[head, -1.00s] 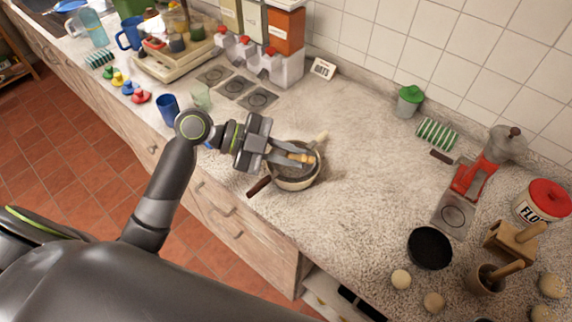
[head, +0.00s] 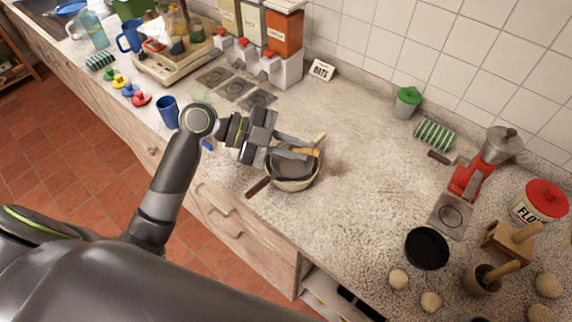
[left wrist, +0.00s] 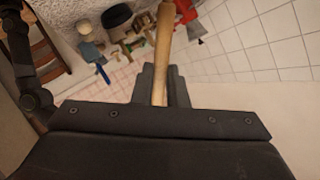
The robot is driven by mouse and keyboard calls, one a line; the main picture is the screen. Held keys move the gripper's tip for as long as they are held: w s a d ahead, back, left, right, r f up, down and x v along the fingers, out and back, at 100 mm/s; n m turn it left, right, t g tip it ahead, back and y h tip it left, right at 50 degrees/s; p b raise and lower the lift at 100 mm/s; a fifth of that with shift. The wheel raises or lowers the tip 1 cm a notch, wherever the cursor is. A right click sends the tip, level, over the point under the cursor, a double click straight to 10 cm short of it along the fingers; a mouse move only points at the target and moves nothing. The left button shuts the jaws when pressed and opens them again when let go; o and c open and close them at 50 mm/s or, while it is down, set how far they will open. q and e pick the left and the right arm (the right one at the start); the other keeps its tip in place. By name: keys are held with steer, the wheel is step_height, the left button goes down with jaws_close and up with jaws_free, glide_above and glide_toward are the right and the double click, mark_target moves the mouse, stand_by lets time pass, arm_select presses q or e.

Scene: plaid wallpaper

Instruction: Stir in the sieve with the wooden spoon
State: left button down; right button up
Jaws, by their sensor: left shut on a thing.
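The sieve (head: 293,186) looks like a round, pale-rimmed vessel with a dark inside, standing on the counter with a dark brown handle pointing to the lower left. My left gripper (head: 302,153) is over its far side, fingers pointing right. It is shut on the wooden spoon (head: 315,152), which is mostly hidden by the fingers in the head view. In the left wrist view the spoon's pale shaft (left wrist: 163,45) runs between the fingers (left wrist: 161,84). The spoon's lower end is hidden, so I cannot tell whether it touches the sieve. My right gripper is not in view.
A blue cup (head: 168,112) stands left of my gripper. A black bowl (head: 427,248), a red coffee grinder (head: 468,180) and a flour jar (head: 540,203) stand to the right. The counter (head: 365,165) between sieve and bowl is clear.

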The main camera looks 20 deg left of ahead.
arm_select(q)
steer(key=shift+s+r+p, duration=0.1)
steer(key=shift+r+p, duration=0.95)
steer(key=shift+r, duration=1.6)
